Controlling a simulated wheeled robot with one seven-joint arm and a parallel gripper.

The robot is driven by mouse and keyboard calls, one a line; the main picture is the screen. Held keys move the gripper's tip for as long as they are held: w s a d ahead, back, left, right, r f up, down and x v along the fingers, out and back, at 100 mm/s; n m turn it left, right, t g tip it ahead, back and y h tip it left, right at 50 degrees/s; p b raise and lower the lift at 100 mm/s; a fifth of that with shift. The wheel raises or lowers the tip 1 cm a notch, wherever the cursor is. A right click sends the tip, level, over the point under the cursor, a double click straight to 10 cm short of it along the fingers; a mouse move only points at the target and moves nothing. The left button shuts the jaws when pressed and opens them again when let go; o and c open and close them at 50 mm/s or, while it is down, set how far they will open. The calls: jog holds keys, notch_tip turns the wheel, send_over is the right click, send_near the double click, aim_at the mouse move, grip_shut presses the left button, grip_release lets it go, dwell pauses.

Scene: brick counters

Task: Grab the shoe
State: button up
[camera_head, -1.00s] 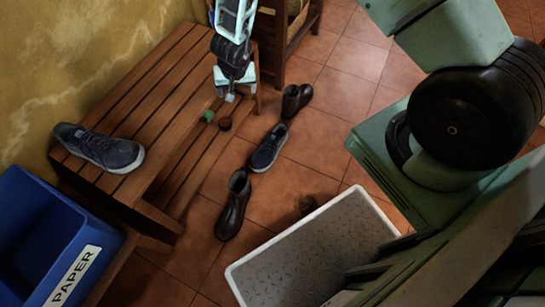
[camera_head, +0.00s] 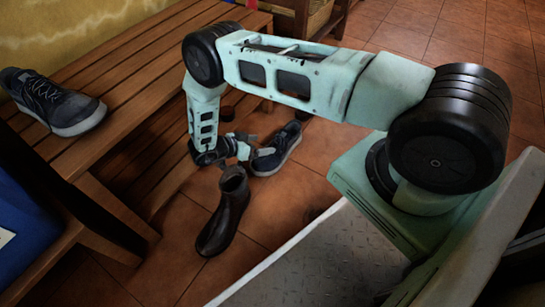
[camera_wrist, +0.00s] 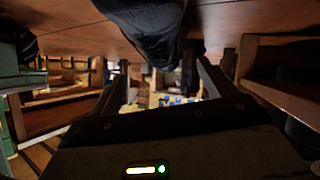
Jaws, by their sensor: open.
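A dark blue-grey shoe with a pale sole (camera_head: 277,150) lies on the tiled floor beside the bench. A similar shoe (camera_head: 52,103) sits on the bench at the left. My gripper (camera_head: 242,147) is low by the floor, at the left end of the floor shoe. In the wrist view, my gripper (camera_wrist: 163,72) has its two fingers apart. A dark piece of footwear, apparently the floor shoe (camera_wrist: 150,32), shows at the top, between and beyond the fingers. I cannot tell if they touch it.
A dark ankle boot (camera_head: 225,213) stands on the floor just in front of my gripper. The slatted wooden bench (camera_head: 130,75) with a lower shelf is close on the left. A blue bin (camera_head: 25,235) is at the left edge. Open tiles (camera_head: 330,165) lie right of the shoe.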

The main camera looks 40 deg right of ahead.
aim_at(273, 145)
jog(key=b+x, duration=0.2)
jog(key=x, duration=0.1)
jog(key=f+b+x, duration=0.1)
jog(key=b+x, duration=0.1)
jog(key=x, duration=0.2)
jog(key=shift+a+b, duration=0.25)
jog(key=shift+b, duration=0.05)
jog(key=shift+d, duration=0.3)
jog(key=shift+r, duration=0.1)
jog(key=c, duration=1.2)
jog(key=shift+o, duration=0.2)
jog(key=shift+r, duration=0.1)
